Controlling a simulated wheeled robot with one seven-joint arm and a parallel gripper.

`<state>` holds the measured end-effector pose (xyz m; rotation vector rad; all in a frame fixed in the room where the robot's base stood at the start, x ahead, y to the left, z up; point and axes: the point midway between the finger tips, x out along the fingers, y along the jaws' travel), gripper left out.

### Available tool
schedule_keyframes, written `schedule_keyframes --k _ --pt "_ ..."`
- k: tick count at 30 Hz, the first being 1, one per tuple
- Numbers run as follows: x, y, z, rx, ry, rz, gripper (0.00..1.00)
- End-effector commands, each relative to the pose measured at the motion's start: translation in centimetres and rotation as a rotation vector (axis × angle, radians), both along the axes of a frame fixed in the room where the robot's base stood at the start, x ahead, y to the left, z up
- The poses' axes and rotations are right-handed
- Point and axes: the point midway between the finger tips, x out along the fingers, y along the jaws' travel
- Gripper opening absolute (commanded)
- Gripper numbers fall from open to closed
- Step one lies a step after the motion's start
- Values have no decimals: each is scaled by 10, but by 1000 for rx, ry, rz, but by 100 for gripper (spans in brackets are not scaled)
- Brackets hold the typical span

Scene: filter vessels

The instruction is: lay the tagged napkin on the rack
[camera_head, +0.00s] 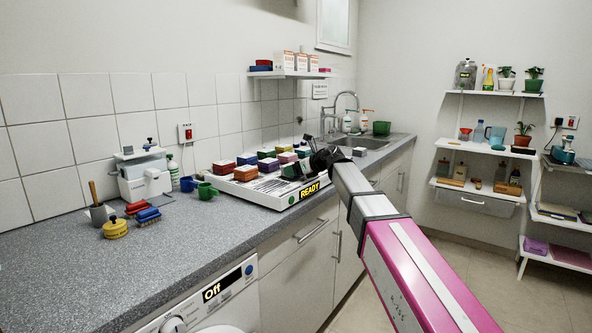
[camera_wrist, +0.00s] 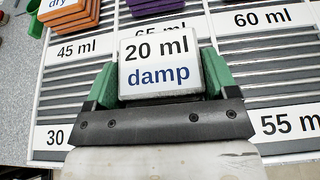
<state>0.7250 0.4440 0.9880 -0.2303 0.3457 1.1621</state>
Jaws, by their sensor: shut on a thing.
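My gripper (camera_head: 316,166) is over the white rack (camera_head: 238,192) on the counter, its fingertips small and dark there. In the wrist view my gripper (camera_wrist: 160,76) has its green fingers shut on the tagged napkin (camera_wrist: 160,60), a small white piece reading "20 ml damp". The rack also fills the wrist view with grey slatted lanes (camera_wrist: 275,85) labelled 30, 45 ml, 55 ml, 60 ml and a partly covered 65 ml. The napkin hides the lane behind it. I cannot tell whether it touches the slats. A READY sign (camera_head: 310,190) shows at the rack's front.
Several coloured blocks (camera_head: 246,172) stand on the rack's back part; an orange one (camera_wrist: 68,14) tagged "dry" shows closely. The sink (camera_head: 360,142) is behind. The front-left counter is clear.

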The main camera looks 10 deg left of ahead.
Motion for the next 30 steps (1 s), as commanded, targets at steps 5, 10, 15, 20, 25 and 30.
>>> schedule_keyframes --k 5,10,15,20,25,30 --pt "0 0 -2 0 0 0 56" --pt "0 0 -2 0 0 0 100" --pt "0 0 0 0 0 0 100" --pt "-6 -13 6 1 -1 -2 100" --pt "-18 -40 18 0 -2 -2 100" --pt "-30 -69 31 0 -2 -2 100"
